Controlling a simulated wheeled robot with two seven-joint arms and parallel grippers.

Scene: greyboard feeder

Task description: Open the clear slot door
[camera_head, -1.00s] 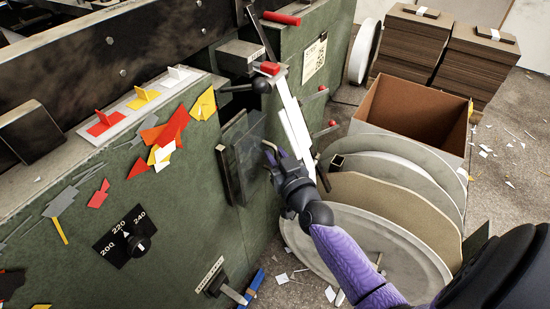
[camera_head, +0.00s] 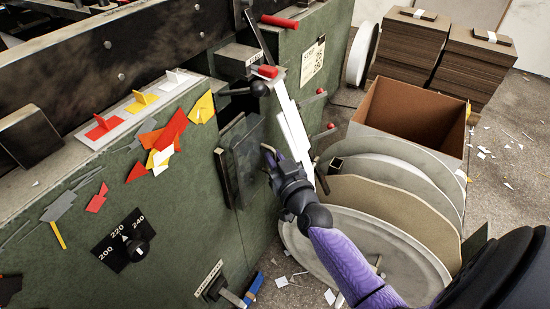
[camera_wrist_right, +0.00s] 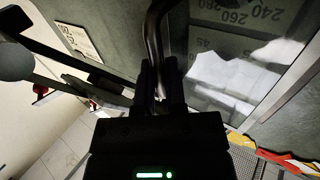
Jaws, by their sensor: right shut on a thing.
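The clear slot door (camera_head: 248,158) is a smoky see-through panel on the green machine's front; in the right wrist view, white scraps and a number scale show through its pane (camera_wrist_right: 225,50). A dark curved handle (camera_wrist_right: 154,38) stands out from the door. My right gripper (camera_head: 268,154) is at the door's right side, and its fingers (camera_wrist_right: 161,88) are shut on the handle. The fingers hide the gripped part of the handle. Whether the door stands slightly ajar is hard to tell. My left gripper is not in view.
A black ball-ended lever (camera_head: 258,89) and red-ended rods stick out near the door. A dial (camera_head: 139,248) is at lower left. Large round discs (camera_head: 372,245) and an open cardboard box (camera_head: 412,112) stand close to my right arm.

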